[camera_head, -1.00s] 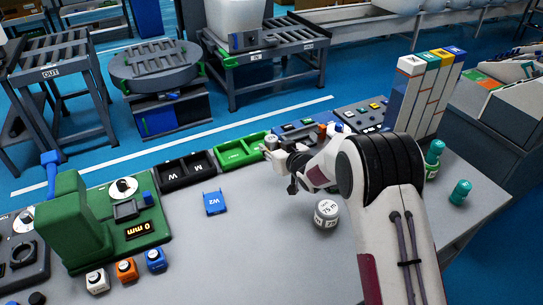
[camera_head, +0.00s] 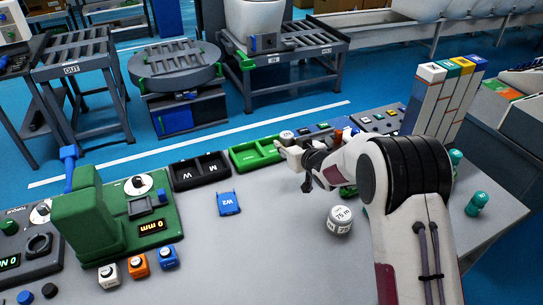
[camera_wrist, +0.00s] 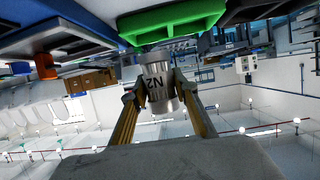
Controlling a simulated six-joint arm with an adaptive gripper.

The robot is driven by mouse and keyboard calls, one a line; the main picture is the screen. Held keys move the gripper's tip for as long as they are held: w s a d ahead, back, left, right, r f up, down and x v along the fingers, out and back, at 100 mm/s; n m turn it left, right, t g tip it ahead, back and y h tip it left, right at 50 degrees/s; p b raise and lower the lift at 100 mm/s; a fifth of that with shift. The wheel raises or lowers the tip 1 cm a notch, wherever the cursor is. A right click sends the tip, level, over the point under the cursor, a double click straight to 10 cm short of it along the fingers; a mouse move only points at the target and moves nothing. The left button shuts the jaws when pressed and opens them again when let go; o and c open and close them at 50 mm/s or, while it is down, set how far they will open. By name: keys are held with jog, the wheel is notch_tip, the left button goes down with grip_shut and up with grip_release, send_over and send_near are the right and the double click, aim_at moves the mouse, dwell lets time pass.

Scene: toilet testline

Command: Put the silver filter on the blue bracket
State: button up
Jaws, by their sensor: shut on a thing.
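The silver filter is a metal cylinder with dark lettering, seen in the wrist view (camera_wrist: 157,80). My gripper (camera_wrist: 158,95) is shut on it, one finger on each side. In the head view my gripper (camera_head: 290,151) is near the green tray at the back of the table, and the filter (camera_head: 287,136) shows only as a small piece at its tip. The blue bracket (camera_head: 229,204), marked W2, lies on the grey tabletop to the left of and nearer than my gripper. Nothing is seen on the bracket.
A black two-part tray (camera_head: 200,172) and a green tray (camera_head: 256,153) line the back edge. A green gauge (camera_head: 90,215) stands at left with small coloured blocks before it. A round white weight (camera_head: 340,220) sits beside my arm. The tabletop around the bracket is clear.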

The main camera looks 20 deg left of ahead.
jog(key=s+a+r+n+g+y, duration=0.2)
jog(key=s+a, duration=0.7)
jog(key=a, duration=0.1)
send_over(228, 203)
jog(key=shift+f+n, duration=0.25)
jog(key=shift+n, duration=0.05)
jog(key=shift+f, duration=3.1)
jog(key=shift+f, duration=0.15)
jog(key=shift+f, duration=1.75)
jog(key=shift+f, duration=0.15)
